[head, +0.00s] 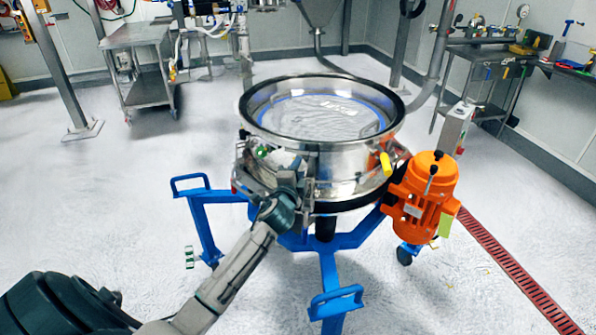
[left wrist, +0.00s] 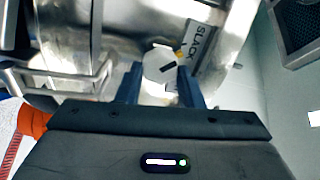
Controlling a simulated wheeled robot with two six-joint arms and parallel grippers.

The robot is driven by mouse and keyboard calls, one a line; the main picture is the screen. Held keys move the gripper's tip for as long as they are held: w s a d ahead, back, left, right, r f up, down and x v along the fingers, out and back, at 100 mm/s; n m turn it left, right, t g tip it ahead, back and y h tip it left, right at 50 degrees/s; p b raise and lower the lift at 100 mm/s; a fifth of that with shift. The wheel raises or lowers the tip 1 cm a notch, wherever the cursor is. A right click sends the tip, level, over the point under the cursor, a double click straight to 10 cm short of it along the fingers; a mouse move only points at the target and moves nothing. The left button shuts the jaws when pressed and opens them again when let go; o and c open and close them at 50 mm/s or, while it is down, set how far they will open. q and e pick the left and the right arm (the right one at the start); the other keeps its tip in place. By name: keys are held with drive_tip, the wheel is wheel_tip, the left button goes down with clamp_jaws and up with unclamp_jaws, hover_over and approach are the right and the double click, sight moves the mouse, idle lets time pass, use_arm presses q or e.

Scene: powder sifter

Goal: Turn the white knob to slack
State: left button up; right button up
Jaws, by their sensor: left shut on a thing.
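The white knob (left wrist: 157,63) shows in the left wrist view, on the shiny metal side of the sifter (head: 330,180). A short black mark on its face lies at a slant. A grey label reading SLACK (left wrist: 202,45) is just right of the knob, with a small yellow spot beside it. My left gripper (left wrist: 159,80) is shut on the knob, one dark finger on each side. In the head view the left gripper (head: 284,184) is against the near left side of the sifter and hides the knob. My right gripper is in neither view.
The sifter stands on a blue wheeled frame (head: 327,262). An orange motor (head: 425,190) hangs at its right. A steel cart (head: 143,70) is at the back left, and a workbench (head: 490,55) at the back right. Pale floor is open around the frame.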

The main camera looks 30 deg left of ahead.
use_arm(q)
drive_tip(key=o, duration=1)
drive_tip(key=shift+c, duration=0.2)
drive_tip(key=shift+s+d+f, duration=0.1)
drive_tip(key=shift+s+d, duration=0.05)
drive_tip(key=shift+s, duration=0.35)
drive_tip(key=b+v, duration=0.2)
drive_tip(key=v, duration=0.7)
drive_tip(key=shift+s+b, duration=0.3)
drive_tip(key=shift+s, duration=0.05)
